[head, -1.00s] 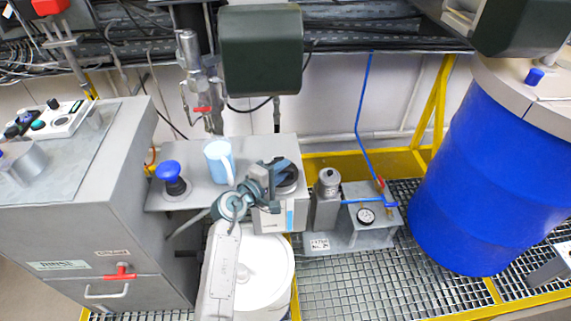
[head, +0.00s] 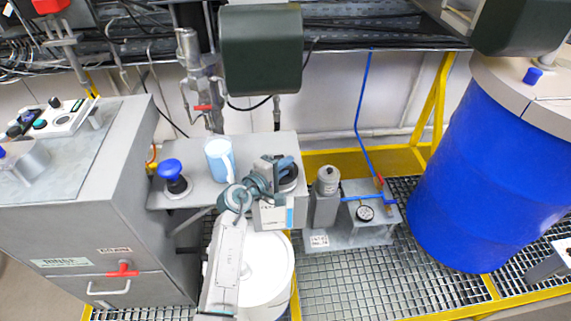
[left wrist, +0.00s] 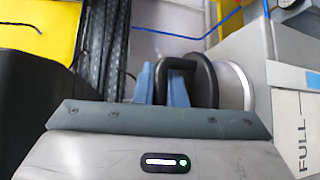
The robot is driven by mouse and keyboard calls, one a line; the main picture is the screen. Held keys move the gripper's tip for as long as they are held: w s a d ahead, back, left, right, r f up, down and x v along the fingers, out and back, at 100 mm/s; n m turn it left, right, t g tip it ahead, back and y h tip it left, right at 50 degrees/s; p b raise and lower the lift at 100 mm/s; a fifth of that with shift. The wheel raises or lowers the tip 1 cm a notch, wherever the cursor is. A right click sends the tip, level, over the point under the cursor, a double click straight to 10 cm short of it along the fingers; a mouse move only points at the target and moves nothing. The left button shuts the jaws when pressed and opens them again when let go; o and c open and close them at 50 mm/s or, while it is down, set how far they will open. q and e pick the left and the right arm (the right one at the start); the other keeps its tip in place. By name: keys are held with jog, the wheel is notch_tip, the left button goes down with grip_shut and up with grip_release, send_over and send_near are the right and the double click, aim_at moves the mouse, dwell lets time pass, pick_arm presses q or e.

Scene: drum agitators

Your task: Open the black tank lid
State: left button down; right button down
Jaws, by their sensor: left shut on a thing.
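The black tank lid (head: 287,183) sits at the top of a small grey tank (head: 270,217) with a blue-and-white label. In the left wrist view the round black lid (left wrist: 205,80) has a loop handle and lies close beside a pale ring (left wrist: 236,86) on the tank (left wrist: 290,65), marked FULL. My left gripper (head: 285,163) is over the lid in the head view. Its blue fingers (left wrist: 162,85) are shut on the lid's handle. I cannot tell whether the lid is loose from the ring. My right gripper is not in view.
A light blue jug (head: 220,160) and a blue knob (head: 171,170) are left of the tank on the grey shelf. A grey bottle (head: 326,190) and gauge unit (head: 365,213) stand right. A white drum (head: 268,270) is below; a blue drum (head: 480,170) is far right.

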pick_arm(q)
jog(key=shift+w+a+r+n+g+p, duration=0.1)
jog(key=shift+w+r+n+g+p, duration=0.25)
jog(key=shift+r+p, duration=0.55)
jog(key=shift+w+r, duration=0.15)
jog(key=shift+w, duration=0.1)
jog(key=shift+w+a+r+p, duration=0.1)
jog(key=shift+w+r+p, duration=0.15)
jog(key=shift+p, duration=0.2)
jog(key=shift+w+a+r+n+g+y+p, duration=0.1)
jog(key=shift+w+r+n+g+y+p, duration=0.4)
jog(key=shift+p, duration=0.75)
jog(key=shift+w+g+p, duration=0.1)
jog(key=shift+g+p, duration=0.25)
jog(key=shift+p, duration=0.1)
jog(key=shift+w, duration=0.1)
jog(key=c, duration=1.8)
grip_release()
jog(key=shift+f, duration=0.1)
jog(key=shift+o, duration=0.2)
